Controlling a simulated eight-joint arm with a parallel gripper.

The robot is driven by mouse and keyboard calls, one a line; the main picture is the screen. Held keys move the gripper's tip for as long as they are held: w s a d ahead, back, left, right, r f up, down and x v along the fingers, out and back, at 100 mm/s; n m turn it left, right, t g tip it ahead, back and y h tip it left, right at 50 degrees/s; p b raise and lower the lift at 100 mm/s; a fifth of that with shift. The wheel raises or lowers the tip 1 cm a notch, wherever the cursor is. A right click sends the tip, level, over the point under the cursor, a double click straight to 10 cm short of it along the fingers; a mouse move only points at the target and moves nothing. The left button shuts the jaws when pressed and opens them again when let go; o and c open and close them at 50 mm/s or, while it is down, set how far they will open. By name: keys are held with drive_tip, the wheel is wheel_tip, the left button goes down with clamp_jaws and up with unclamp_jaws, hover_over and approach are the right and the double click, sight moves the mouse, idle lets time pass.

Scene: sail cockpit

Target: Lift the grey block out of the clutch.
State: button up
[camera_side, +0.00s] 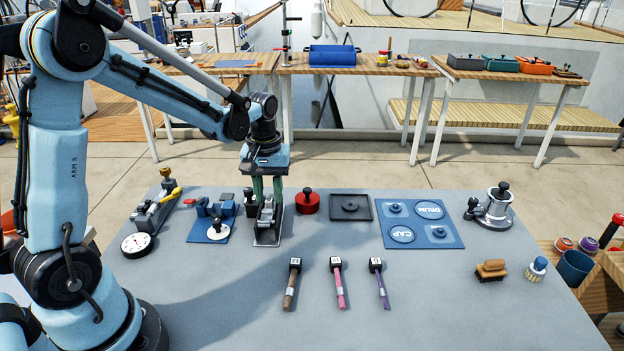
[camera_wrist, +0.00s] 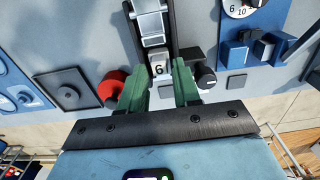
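The clutch (camera_side: 267,228) stands on the grey table in the side view, a dark-sided frame with light metal parts down its middle. It also shows at the top of the wrist view (camera_wrist: 151,22). A small grey block (camera_wrist: 159,66) marked 6 sits at its near end in the wrist view. My gripper (camera_side: 267,196) points down over the clutch. In the wrist view its green fingers (camera_wrist: 159,76) stand apart, one on each side of the block. Whether they touch the block is unclear. In the side view the fingers and clutch hide the block.
A red round knobbed part (camera_side: 307,202) and a dark square tray (camera_side: 350,207) are right of the clutch. A blue fixture (camera_side: 211,222) is to the left. Several mallets, including a pink-handled one (camera_side: 338,283), lie in front. The front left table is clear.

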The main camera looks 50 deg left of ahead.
sight(271, 201)
drive_tip(key=shift+f, duration=0.35)
drive_tip(key=shift+c, duration=0.2)
clamp_jaws()
drive_tip(key=shift+r, duration=0.15)
drive_tip(key=shift+r, duration=0.45)
drive_tip(key=r, duration=0.1)
drive_tip(key=d+r, duration=0.1)
drive_tip(key=r, duration=0.1)
drive_tip(key=shift+s+r, duration=0.1)
drive_tip(key=shift+r, duration=0.15)
drive_tip(key=s+d+r, duration=0.3)
drive_tip(key=d+r, duration=0.3)
drive_tip(key=d, duration=0.4)
drive_tip(key=shift+d+r, duration=0.15)
drive_tip(key=shift+r, duration=0.05)
